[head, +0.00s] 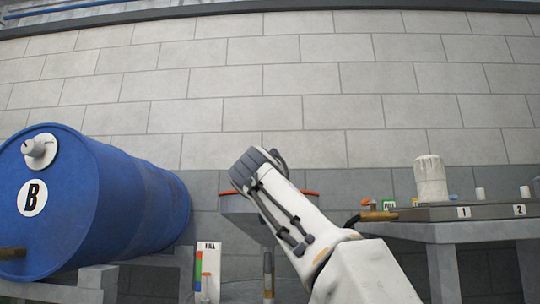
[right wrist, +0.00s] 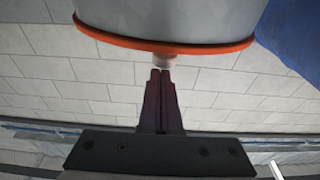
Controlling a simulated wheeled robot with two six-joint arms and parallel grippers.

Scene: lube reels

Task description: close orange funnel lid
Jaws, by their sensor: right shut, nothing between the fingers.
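The grey funnel with an orange rim (head: 312,193) stands in the middle of the head view, partly hidden behind my right arm. In the right wrist view, a grey body with a curved orange rim (right wrist: 215,49) fills the top. A small pale knob (right wrist: 165,62) sticks out from this rim. My right gripper (right wrist: 160,72) is shut and empty, its fingertips at the knob; I cannot tell whether they touch it. In the head view, my right gripper (head: 258,165) is at the funnel's rim. I cannot make out whether the lid is open. My left gripper is not in view.
A big blue drum (head: 130,205) marked B lies on a grey stand at left. At right, a grey bench (head: 450,232) carries a white container (head: 431,180) and a brass nozzle (head: 379,216). A block wall stands behind.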

